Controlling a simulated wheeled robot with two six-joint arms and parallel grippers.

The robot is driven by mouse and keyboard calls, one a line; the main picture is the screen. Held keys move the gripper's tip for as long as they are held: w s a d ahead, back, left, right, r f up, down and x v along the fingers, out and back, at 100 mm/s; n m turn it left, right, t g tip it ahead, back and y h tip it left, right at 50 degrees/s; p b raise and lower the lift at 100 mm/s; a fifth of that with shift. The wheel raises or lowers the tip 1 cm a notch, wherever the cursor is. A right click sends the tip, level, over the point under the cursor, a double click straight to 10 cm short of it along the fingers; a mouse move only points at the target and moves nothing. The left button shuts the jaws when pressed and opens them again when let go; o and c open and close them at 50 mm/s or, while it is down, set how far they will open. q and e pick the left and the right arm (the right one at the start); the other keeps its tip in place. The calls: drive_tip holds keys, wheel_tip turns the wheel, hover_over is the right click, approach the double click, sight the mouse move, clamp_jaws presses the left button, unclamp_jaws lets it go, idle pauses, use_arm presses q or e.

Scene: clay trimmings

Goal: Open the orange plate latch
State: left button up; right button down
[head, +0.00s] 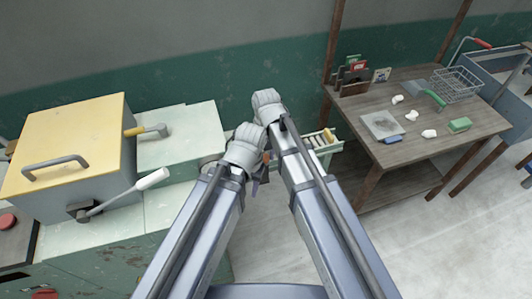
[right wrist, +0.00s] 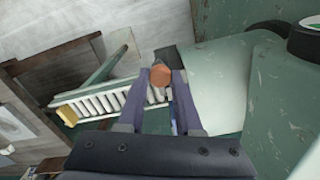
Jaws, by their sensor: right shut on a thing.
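A small orange piece, which looks like the plate latch (right wrist: 160,76), sits between the fingertips of my right gripper (right wrist: 158,88) in the right wrist view. The purple fingers are closed on it from both sides. A dark block touches its far side, beside a pale green surface. In the head view, a small part of my right gripper (head: 261,174) shows between my two arms, with a speck of orange by it. The arms hide most of the latch there. The fingers of my left gripper do not show.
A green slatted rack (head: 322,145) stands just right of my arms. A wooden table (head: 400,160) with white lumps and a wire basket (head: 457,84) is at the right. A green machine with a yellow lid (head: 75,130) and a white-handled lever (head: 150,180) stands at the left.

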drive_tip(key=shift+s+a+m, duration=0.2)
drive_tip(key=shift+a+m, duration=0.05)
drive_tip(key=shift+m, duration=0.35)
drive_tip(key=c, duration=0.6)
unclamp_jaws()
